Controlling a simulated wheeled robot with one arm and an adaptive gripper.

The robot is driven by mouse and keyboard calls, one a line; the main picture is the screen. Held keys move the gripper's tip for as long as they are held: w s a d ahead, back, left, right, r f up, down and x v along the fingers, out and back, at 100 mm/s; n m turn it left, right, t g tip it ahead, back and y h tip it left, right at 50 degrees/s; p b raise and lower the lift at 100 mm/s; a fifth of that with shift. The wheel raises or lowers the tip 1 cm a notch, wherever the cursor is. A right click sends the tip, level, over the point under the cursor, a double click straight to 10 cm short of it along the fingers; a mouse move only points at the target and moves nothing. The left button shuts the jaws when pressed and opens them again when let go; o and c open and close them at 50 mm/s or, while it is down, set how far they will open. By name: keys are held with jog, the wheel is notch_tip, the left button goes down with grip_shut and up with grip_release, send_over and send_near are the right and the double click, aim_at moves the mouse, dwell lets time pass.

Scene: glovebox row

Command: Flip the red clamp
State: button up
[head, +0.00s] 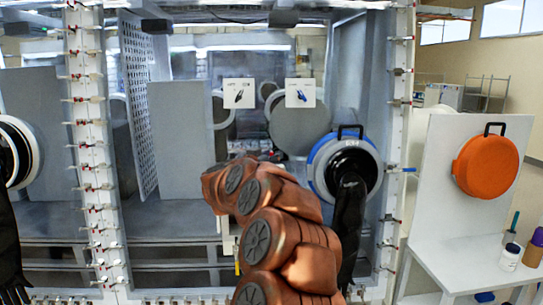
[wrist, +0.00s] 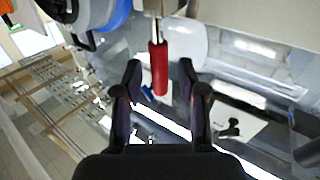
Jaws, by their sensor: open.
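The red clamp shows as a red handle (wrist: 158,68) on a metal shank, pointing down in the wrist view from the top edge. My gripper (wrist: 160,78) is open, with one dark finger on each side of the handle and a visible gap on both sides. The handle appears between the fingers in the picture; I cannot tell how deep it sits. In the head view my orange-brown arm hides my gripper, and I cannot pick out this clamp among the small red-tipped clamps on the posts.
A blue-ringed glove port (head: 345,165) with a hanging black glove is right of my arm. A clamp-lined post (head: 92,150) stands at left. An orange round cover (head: 486,166) hangs on a white panel at right, above a white table (head: 480,262) with small containers.

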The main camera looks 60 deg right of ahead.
jog(key=shift+c, duration=0.3)
grip_shut()
dwell(0.3)
